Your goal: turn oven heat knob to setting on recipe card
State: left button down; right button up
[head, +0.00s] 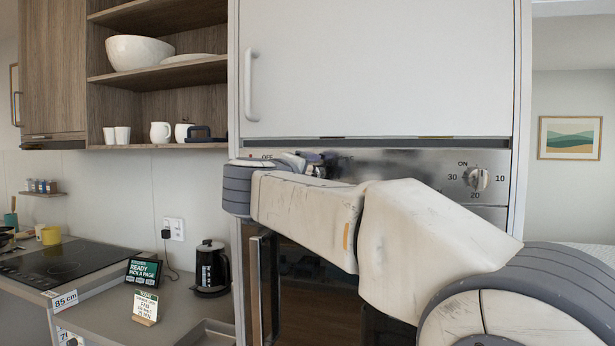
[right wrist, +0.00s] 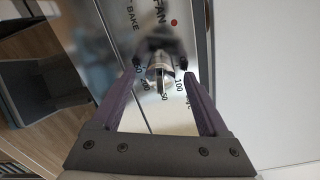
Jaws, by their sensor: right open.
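The oven control panel (head: 400,163) lies behind my right arm. My right gripper (head: 312,160) is at the panel's left part, mostly hidden by its own arm in the head view. In the right wrist view its open fingers (right wrist: 162,76) point at a dark knob (right wrist: 160,62), which lies between and just beyond the fingertips; contact cannot be told. Numbers including 50, 100 and 200 ring the knob, and BAKE and FAN are printed further off. The recipe card (head: 145,306) stands on the counter; FAN can be read, its smaller lines are unclear. My left gripper is out of view.
A second knob (head: 477,178), marked ON, 10, 20 and 30, is at the panel's right. A white cabinet door (head: 380,70) is above the panel.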

jog(key=b+v, duration=0.2)
jog(key=v, duration=0.8)
